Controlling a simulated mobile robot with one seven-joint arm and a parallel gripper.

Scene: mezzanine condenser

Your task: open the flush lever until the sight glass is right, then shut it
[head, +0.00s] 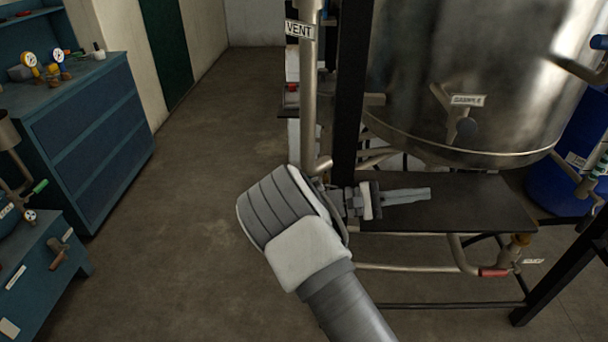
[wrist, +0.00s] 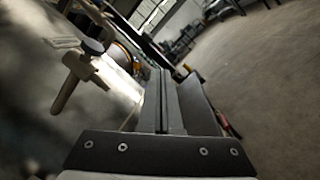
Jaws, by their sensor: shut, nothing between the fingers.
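My gripper (head: 428,194) is shut and empty. It points right, over the dark platform under the steel tank in the head view. Its closed fingers (wrist: 162,80) also run up the middle of the wrist view. A red-handled valve (head: 493,272) sits on the pipe below the platform, to the lower right of my gripper and apart from it. A small tag beside it is too small to read, so I cannot tell if it is the flush lever. I cannot make out a sight glass for certain; a teal ribbed piece (head: 600,166) shows at the right edge.
The steel tank (head: 450,60) has a valve tagged SAMPLE (head: 462,127) above my gripper. A black post (head: 350,90) and the VENT pipe (head: 309,100) stand close to my wrist. A blue drum (head: 575,170) stands right. The floor at left is clear before blue cabinets (head: 85,130).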

